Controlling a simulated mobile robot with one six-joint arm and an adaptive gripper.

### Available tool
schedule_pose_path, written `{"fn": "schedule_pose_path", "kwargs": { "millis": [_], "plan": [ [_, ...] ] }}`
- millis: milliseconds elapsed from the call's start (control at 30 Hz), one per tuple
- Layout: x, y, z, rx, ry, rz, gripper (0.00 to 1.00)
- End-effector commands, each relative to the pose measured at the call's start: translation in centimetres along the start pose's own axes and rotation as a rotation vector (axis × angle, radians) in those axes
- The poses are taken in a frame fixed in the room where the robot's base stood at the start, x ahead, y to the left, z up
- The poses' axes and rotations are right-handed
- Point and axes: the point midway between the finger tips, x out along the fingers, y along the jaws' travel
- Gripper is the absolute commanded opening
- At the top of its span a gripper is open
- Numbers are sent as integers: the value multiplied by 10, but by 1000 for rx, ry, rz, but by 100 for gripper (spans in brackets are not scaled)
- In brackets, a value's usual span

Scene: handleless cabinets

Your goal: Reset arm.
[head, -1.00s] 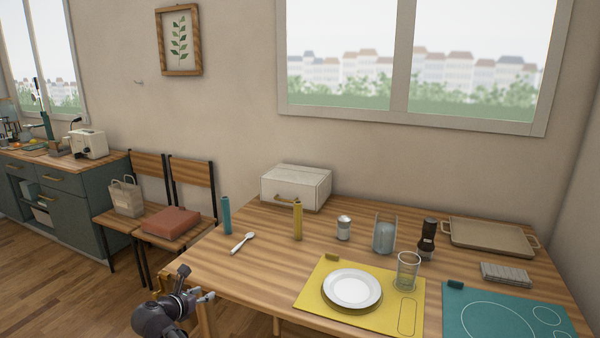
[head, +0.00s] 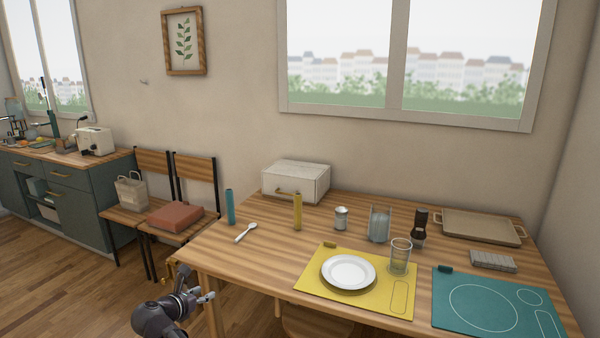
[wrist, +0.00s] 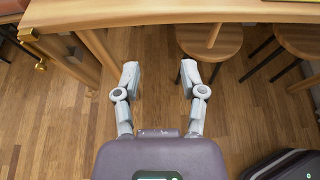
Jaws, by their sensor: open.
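My gripper (head: 207,296) is low at the left in the head view, beside the near left corner of the wooden table (head: 262,262).
Stools (wrist: 209,41) stand under the table. The table bears a white plate (head: 348,271) on a yellow mat (head: 316,289), a glass (head: 400,256), a spoon (head: 245,233) and a white box (head: 296,181). Chairs (head: 194,222) stand behind at left. Floor at left is clear.

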Motion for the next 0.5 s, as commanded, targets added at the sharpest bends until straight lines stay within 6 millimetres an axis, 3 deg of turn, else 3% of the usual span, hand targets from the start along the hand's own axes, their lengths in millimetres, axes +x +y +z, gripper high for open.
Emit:
{"fn": "schedule_pose_path", "kwargs": {
  "millis": [500],
  "plan": [
    [32, -46, -3, 188, 83, -79, 54]
  ]
}}
